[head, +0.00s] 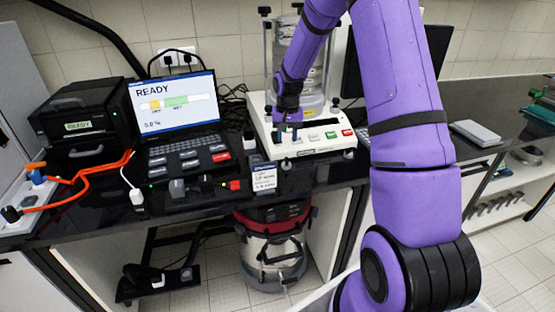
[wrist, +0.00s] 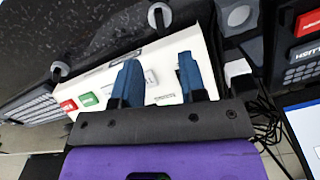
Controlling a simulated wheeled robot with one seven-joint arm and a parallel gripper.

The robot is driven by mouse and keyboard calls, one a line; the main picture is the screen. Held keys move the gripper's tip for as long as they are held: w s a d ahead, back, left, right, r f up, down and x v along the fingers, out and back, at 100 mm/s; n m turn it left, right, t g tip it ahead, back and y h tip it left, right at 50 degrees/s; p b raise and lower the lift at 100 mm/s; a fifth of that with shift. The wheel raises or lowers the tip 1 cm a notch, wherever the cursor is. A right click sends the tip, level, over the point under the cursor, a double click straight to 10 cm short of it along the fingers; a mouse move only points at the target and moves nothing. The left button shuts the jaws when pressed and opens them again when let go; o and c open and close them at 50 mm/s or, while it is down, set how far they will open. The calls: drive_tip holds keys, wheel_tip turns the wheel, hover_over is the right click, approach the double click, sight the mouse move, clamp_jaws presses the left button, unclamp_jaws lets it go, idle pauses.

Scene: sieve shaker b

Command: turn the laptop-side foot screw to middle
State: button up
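The shaker (head: 318,150) is a cream box with a clear sieve column on top. The laptop-side foot screw (head: 286,164) is a small dark knob low at its front left corner. In the wrist view this foot screw (wrist: 159,16) shows near the top, with a pale ring and a dark stem; its turn angle is too small to read. My gripper (head: 289,132) is over the shaker's left front top, back from the screw. In the wrist view my gripper (wrist: 160,72) has two blue fingers spread apart with nothing between them.
The laptop (head: 180,115) stands left of the shaker and reads READY with a yellow and green bar. The other front foot (wrist: 58,71) is at the far side. Orange cables (head: 90,172) lie left.

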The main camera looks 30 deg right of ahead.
sight(287, 159)
wheel_tip(287, 159, down, 9)
drive_tip(key=shift+f, duration=0.15)
idle(0.4)
clamp_jaws()
